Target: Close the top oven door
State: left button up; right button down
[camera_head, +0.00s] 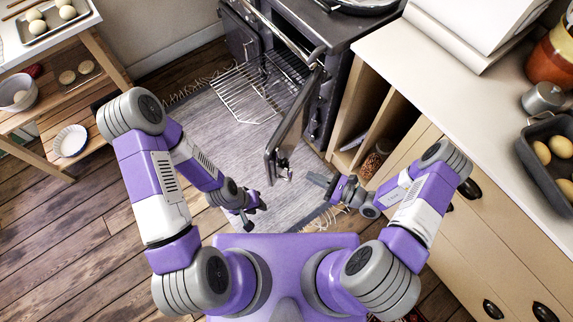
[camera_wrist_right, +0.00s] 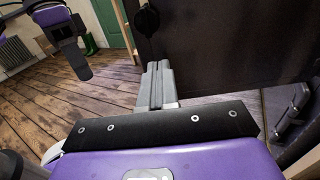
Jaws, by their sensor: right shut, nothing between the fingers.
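The top oven door (camera_head: 291,122) stands swung wide open from the black range (camera_head: 330,28), seen nearly edge-on in the head view. A latch sits at its near end. In the right wrist view a large dark panel (camera_wrist_right: 235,45), seemingly the door, fills the upper right. My right gripper (camera_head: 313,180) is shut and empty, just right of the door's near end. Its closed fingers (camera_wrist_right: 157,84) point at the dark panel; I cannot tell whether they touch it. My left gripper (camera_head: 257,212) appears open and empty, left of the door, above the rug.
A wire rack (camera_head: 250,90) sticks out from the oven, left of the door. A beige counter with open shelves (camera_head: 372,115) and drawers stands on the right. A wooden table (camera_head: 100,55) is at the far left. The rug (camera_head: 205,125) and floor between are clear.

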aim_at(286, 165)
jog(key=b+x, duration=0.1)
jog(key=x, duration=0.9)
jog(key=shift+a, duration=0.3)
